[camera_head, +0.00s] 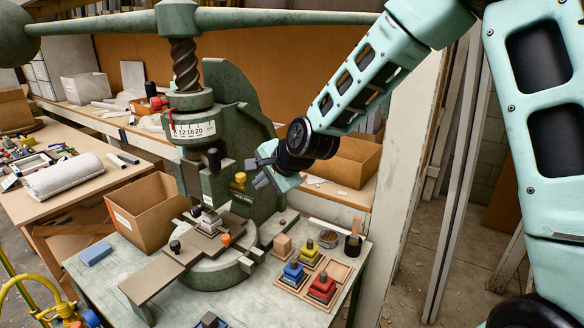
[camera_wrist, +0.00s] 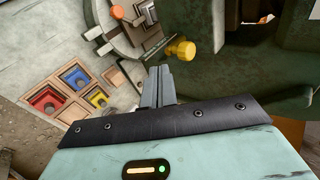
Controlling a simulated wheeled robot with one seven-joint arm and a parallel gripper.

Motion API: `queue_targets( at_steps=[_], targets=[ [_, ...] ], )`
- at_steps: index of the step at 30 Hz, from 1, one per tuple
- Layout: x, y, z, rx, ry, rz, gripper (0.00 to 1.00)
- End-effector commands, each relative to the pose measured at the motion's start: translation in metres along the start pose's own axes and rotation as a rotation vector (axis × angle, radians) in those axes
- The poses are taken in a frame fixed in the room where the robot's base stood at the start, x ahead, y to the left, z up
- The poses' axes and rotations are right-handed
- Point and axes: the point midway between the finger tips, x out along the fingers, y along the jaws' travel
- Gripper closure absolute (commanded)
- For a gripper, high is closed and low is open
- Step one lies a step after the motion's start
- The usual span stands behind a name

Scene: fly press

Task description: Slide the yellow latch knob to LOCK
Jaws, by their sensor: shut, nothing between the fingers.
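In the wrist view the knob (camera_wrist: 182,50) shows just beyond and to the right of my closed fingertips (camera_wrist: 160,72). A gap appears between the fingers and the knob, with no clear contact.
An orange knob (camera_head: 225,240) and small tooling sit on the press bed below. A wooden tray (camera_head: 289,284) holds red, blue and yellow pieces at the bench front right. A cardboard box (camera_head: 152,212) stands left of the press. The screw and ball-ended arm rise above.

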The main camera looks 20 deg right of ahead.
Motion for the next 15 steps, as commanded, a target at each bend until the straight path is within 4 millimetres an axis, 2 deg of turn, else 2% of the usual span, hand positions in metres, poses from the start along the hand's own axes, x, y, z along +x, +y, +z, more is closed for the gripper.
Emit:
queue_targets(
  at_steps=[15],
  targets=[
    [-0.054,0.000,-0.002,0.001,0.006,-0.002,1.00]
  ],
)
